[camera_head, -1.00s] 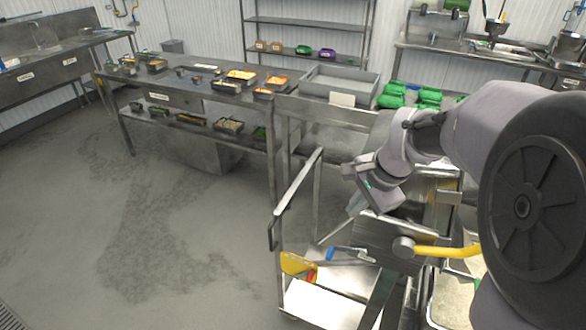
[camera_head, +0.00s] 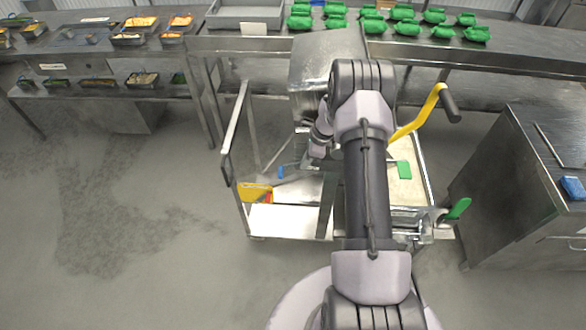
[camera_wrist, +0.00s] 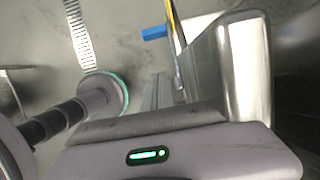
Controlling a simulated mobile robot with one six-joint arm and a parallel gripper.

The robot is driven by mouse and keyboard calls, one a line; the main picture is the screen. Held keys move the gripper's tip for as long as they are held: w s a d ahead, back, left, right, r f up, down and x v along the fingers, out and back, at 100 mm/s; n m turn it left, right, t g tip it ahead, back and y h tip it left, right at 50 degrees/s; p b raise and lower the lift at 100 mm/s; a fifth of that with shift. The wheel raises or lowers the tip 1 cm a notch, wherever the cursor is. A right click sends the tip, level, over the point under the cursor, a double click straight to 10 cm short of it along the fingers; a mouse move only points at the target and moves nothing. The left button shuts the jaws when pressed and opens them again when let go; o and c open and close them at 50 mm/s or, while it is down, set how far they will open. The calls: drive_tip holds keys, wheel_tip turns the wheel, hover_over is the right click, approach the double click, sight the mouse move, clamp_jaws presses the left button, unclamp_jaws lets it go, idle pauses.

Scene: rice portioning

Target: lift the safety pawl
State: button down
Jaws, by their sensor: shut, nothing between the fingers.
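A steel tilting vessel (camera_head: 320,62) sits on a wheeled steel frame ahead of me, with a yellow crank handle (camera_head: 418,115) at its right. A green-gripped lever (camera_head: 457,209) is at the frame's lower right. A blue-ended part (camera_head: 281,172) is at the lower left; a blue block on a yellow bar (camera_wrist: 154,33) shows in the wrist view. I cannot tell which part is the safety pawl. My gripper (camera_head: 318,148) is shut and empty, low beside the vessel's left side, partly hidden by my arm. Its fingertips are unclear in the wrist view.
A push bar (camera_head: 235,120) stands at the frame's left. A yellow and red piece (camera_head: 256,193) lies on its lower shelf. Behind is a long table with green packs (camera_head: 407,27) and a grey tray (camera_head: 245,14). A steel cabinet (camera_head: 520,190) stands right. The left floor is clear.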

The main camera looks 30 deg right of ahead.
drive_tip(key=w+a+f, duration=0.3)
drive_tip(key=a+f, duration=0.2)
drive_tip(key=f, duration=0.1)
drive_tip(key=shift+w+f, duration=0.15)
drive_tip(key=shift+f, duration=0.1)
drive_tip(key=shift+b, duration=0.45)
